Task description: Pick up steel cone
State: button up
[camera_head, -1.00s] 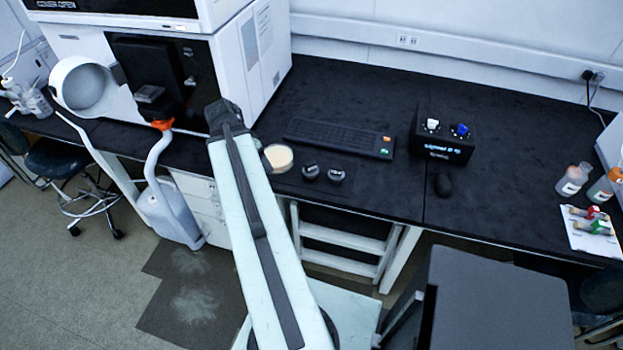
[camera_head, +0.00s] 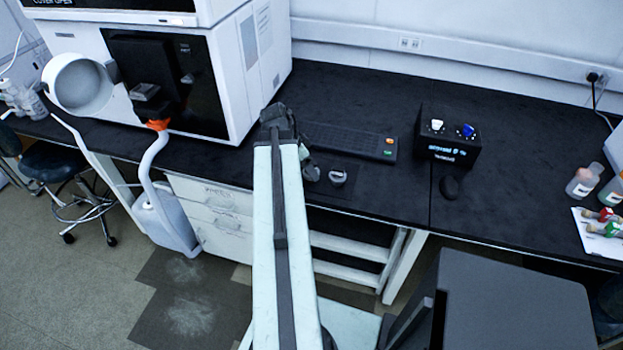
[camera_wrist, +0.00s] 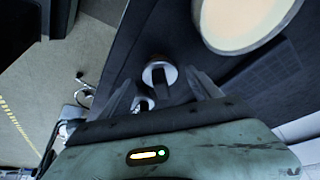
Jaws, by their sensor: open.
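Two small round metallic pieces lie on a dark mat at the bench's front edge. I cannot tell which is the steel cone. In the wrist view, one grey round piece (camera_wrist: 160,72) shows near the fingertips and a smaller bright one (camera_wrist: 145,103) shows lower, between the fingers. My gripper (camera_wrist: 163,85) is open and empty, with its fingers spread on either side of them. Contact is not visible.
A keyboard (camera_head: 350,140) lies behind the pieces. A black box (camera_head: 447,135) and a mouse (camera_head: 450,187) stand right. A white instrument (camera_head: 225,75) stands left.

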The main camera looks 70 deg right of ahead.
jog(key=b+x, duration=0.1)
jog(key=x, duration=0.2)
jog(key=shift+f+b, duration=0.15)
jog(key=shift+b, duration=0.2)
jog(key=shift+r, duration=0.25)
grip_shut()
notch_tip(320, 180, up, 10)
jog(key=p, duration=1)
jog(key=shift+r+p, duration=0.15)
jog(key=shift+p, duration=0.25)
jog(key=shift+f, duration=0.2)
